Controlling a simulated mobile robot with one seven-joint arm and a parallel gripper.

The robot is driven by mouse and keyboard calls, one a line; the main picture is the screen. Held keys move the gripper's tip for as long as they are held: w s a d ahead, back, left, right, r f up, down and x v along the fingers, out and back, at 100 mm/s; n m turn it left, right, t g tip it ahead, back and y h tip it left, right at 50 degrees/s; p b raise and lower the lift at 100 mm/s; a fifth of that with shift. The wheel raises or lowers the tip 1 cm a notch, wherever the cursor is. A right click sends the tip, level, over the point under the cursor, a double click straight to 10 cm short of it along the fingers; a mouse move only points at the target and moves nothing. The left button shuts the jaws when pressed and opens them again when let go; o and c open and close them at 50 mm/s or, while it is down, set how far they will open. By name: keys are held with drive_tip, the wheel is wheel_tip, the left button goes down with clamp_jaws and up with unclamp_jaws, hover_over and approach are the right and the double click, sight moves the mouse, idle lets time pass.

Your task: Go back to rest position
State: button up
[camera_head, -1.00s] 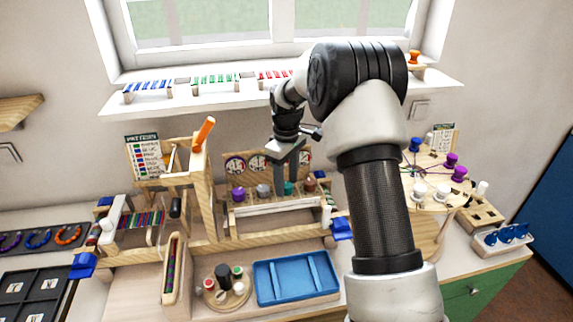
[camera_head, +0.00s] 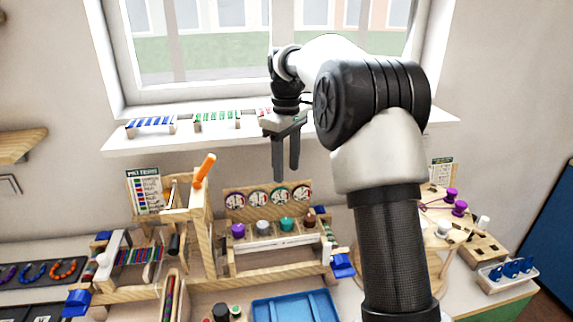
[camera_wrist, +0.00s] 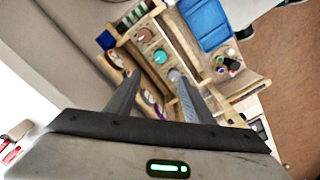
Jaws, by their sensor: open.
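My gripper (camera_head: 287,165) hangs open and empty in the head view, fingers pointing down, in front of the wall below the window sill. It is above and apart from the wooden bead rack (camera_head: 280,255) with its row of purple, grey, teal and dark red pieces. In the wrist view my gripper (camera_wrist: 160,98) shows two separated fingers with nothing between them that is held. The rack (camera_wrist: 178,45) lies beyond the fingertips there. My arm hides part of the right side of the table in the head view.
The window sill (camera_head: 180,140) with blue, green and red bead rows is close behind my gripper. A blue tray (camera_head: 292,308) lies at the table's front. A wooden stand with an orange handle (camera_head: 204,168) rises left of the rack. Purple spools (camera_head: 460,208) stand at right.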

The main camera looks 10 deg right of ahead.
drive_tip(key=s+r+m+t, duration=0.2)
drive_tip(key=s+r, duration=0.3)
drive_tip(key=s, duration=0.4)
drive_tip(key=s+r+m+t, duration=0.1)
drive_tip(key=s+r+m, duration=0.1)
drive_tip(key=s+r, duration=0.5)
drive_tip(key=s+f+m+t, duration=0.1)
drive_tip(key=s+f+m, duration=0.1)
drive_tip(key=s, duration=0.6)
drive_tip(key=s+f+m+t, duration=0.1)
drive_tip(key=s+f+m, duration=0.2)
drive_tip(key=s, duration=0.6)
wheel_tip(320, 180, down, 2)
drive_tip(key=shift+s+f+t+p, duration=0.15)
drive_tip(key=shift+s+t+p, duration=0.15)
drive_tip(key=shift+p, duration=0.1)
